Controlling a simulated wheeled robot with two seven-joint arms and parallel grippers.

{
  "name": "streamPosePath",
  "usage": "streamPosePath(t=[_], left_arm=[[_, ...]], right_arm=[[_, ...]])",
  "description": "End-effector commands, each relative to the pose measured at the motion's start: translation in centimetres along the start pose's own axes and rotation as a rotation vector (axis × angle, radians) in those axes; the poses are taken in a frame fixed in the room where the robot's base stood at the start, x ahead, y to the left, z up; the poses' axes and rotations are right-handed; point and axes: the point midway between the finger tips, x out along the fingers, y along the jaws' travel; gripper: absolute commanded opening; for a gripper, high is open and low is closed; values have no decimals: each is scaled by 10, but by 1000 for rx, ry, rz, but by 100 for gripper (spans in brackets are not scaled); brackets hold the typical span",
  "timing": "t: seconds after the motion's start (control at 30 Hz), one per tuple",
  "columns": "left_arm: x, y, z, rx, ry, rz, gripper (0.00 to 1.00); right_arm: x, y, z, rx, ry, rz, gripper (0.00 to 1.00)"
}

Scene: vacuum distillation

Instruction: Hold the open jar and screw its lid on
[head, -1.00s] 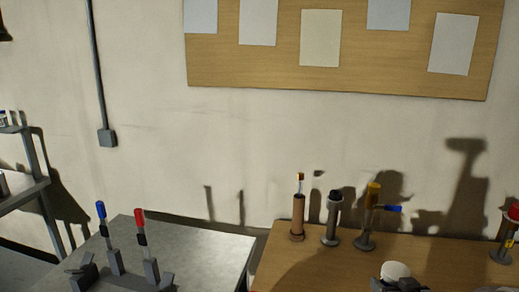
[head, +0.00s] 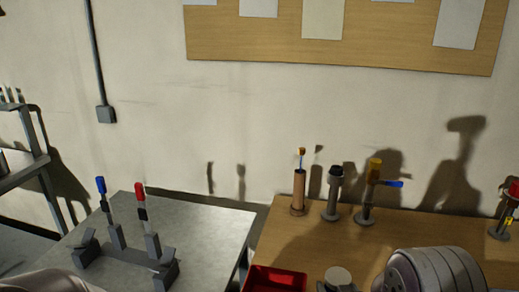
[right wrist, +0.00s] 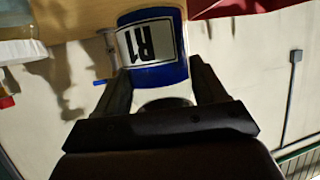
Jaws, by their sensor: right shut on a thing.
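A grey rounded edge also shows between the fingers in the right wrist view. I cannot pick out a separate lid. My left gripper is not in view.
A red bin (head: 275,279) is at the table's front left. Along the wooden table's (head: 440,226) back stand a brown holder (head: 298,192), a grey holder (head: 333,195) and a yellow-topped one (head: 370,190). Blue- and red-handled pieces (head: 140,205) stand on the grey table.

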Motion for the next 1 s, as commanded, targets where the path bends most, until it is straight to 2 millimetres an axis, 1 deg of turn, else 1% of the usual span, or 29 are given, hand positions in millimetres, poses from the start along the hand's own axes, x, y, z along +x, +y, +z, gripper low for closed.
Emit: streamPosePath(t=[0.17, 0.27, 0.37, 0.6, 0.73, 0.83, 1.0], left_arm=[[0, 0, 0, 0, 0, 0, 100], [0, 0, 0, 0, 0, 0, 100], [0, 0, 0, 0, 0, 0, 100], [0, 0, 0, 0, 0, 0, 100], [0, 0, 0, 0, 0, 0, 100], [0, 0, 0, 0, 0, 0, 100], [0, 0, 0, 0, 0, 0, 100]], right_arm=[[0, 0, -1, 0, 2, 0, 16], [-4, -3, 1, -4, 1, -11, 16], [-15, -14, 5, -21, 0, -51, 16], [-60, -61, 24, -88, 0, -215, 16], [-81, -83, 33, -120, 1, -293, 16], [-92, -95, 37, -137, 2, -335, 16], [-101, -104, 41, -151, 3, -368, 16]])
